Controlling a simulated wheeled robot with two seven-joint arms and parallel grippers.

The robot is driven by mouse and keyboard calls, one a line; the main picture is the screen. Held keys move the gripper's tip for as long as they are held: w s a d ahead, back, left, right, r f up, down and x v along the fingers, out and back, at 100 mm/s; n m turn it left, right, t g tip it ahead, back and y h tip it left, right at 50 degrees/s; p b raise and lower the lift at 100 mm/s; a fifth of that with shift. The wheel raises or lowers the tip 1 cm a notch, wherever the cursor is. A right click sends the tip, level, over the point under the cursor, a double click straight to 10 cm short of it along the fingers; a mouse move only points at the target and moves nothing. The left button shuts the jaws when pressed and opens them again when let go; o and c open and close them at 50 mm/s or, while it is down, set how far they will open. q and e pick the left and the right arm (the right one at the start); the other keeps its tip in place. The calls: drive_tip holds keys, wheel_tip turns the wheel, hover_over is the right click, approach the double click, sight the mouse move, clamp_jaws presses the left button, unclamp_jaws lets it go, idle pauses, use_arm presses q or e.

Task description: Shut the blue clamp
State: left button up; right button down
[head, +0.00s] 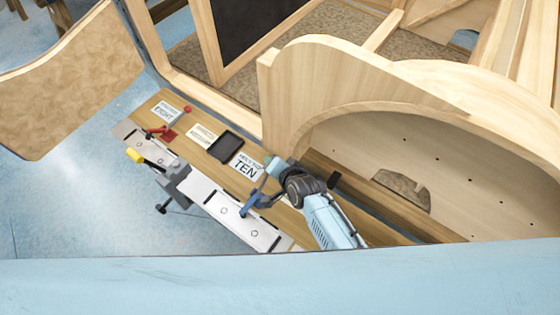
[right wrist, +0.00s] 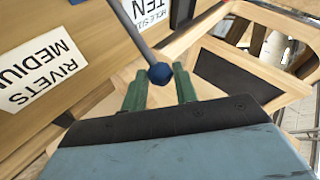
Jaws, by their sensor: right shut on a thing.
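The blue clamp (head: 252,203) is fixed on the pale metal plate (head: 225,212) at the bench edge. Its handle is a grey rod ending in a blue ball knob (right wrist: 160,73), which shows in the right wrist view. My right gripper (head: 268,168) is over the bench beside the clamp. In the right wrist view its green fingers (right wrist: 160,85) are shut on the blue knob. The rod runs up and left from the knob. The wrist partly hides the handle in the head view. My left gripper is not in view.
A black tray (head: 225,147) and paper labels lie behind. A large arched wooden frame (head: 350,75) rises close behind my right arm. The blue floor at left is open.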

drive_tip(key=shift+s+a, duration=0.4)
drive_tip(key=shift+s, duration=0.1)
drive_tip(key=shift+s+f, duration=0.1)
drive_tip(key=shift+s, duration=0.05)
drive_tip(key=c, duration=1.1)
unclamp_jaws()
drive_tip(key=shift+w, duration=0.2)
drive_tip(key=shift+d+r, duration=0.1)
drive_tip(key=shift+r, duration=0.15)
drive_tip(key=p+v, duration=0.3)
drive_tip(key=v, duration=1)
